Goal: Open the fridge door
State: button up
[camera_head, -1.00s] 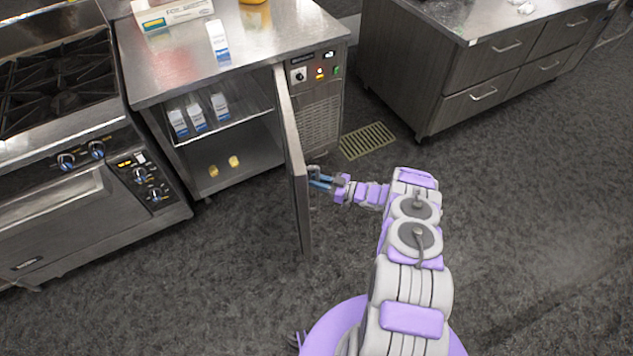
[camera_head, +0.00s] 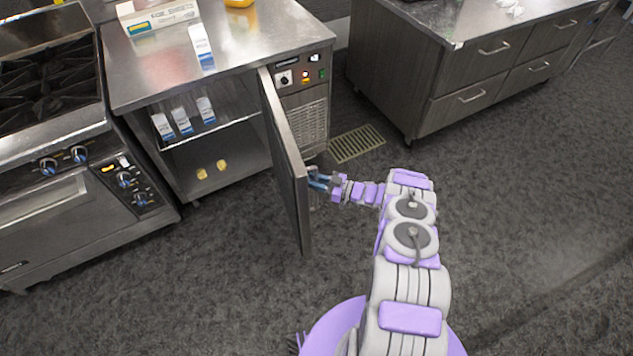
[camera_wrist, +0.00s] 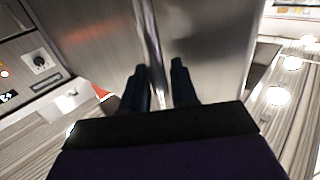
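The fridge door (camera_head: 286,165) stands partly open, swung out from the steel fridge cabinet (camera_head: 218,158), so the shelves inside show. My gripper (camera_head: 316,180) is at the outer face of the door. In the wrist view, the two dark fingers of my gripper (camera_wrist: 160,82) are apart, one on each side of a narrow upright bar, the door handle (camera_wrist: 148,35). Some space shows between the bar and the right finger. Firm contact cannot be made out.
Cartons (camera_head: 183,119) stand on the fridge shelf, with small yellow items (camera_head: 212,169) below. A stove (camera_head: 62,140) is at left, and a drawer counter (camera_head: 470,75) at back right. A floor grate (camera_head: 357,143) lies behind my gripper. The floor in front is clear.

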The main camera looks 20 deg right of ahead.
jog(key=shift+o, duration=0.8)
jog(key=shift+a, duration=0.3)
jog(key=v, duration=1.7)
jog(key=shift+d, duration=0.25)
jog(key=shift+s+f, duration=0.1)
